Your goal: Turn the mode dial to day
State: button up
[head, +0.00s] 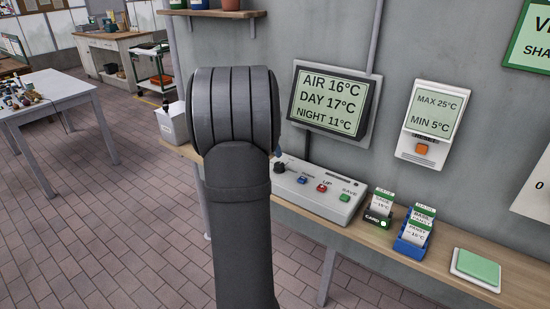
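The control box (330,205) is a light grey sloped panel on the wooden shelf against the wall. A dark knob, which looks like the mode dial (280,168), sits at its left end, right beside my arm's edge. Its pointer and labels are too small or covered to read. To its right are a blue button (301,180), a red button marked UP (322,188) and a green button marked SAVE (345,198). My grey arm fills the middle of the view and hides the box's left end. My gripper is not visible, so its distance from the dial cannot be told.
A wall display (331,101) reads AIR 16°C, DAY 17°C, NIGHT 11°C. A max/min thermometer (428,124) hangs to its right. A green card holder (379,212), a blue card holder (412,235) and a green pad (477,268) stand on the shelf (430,268).

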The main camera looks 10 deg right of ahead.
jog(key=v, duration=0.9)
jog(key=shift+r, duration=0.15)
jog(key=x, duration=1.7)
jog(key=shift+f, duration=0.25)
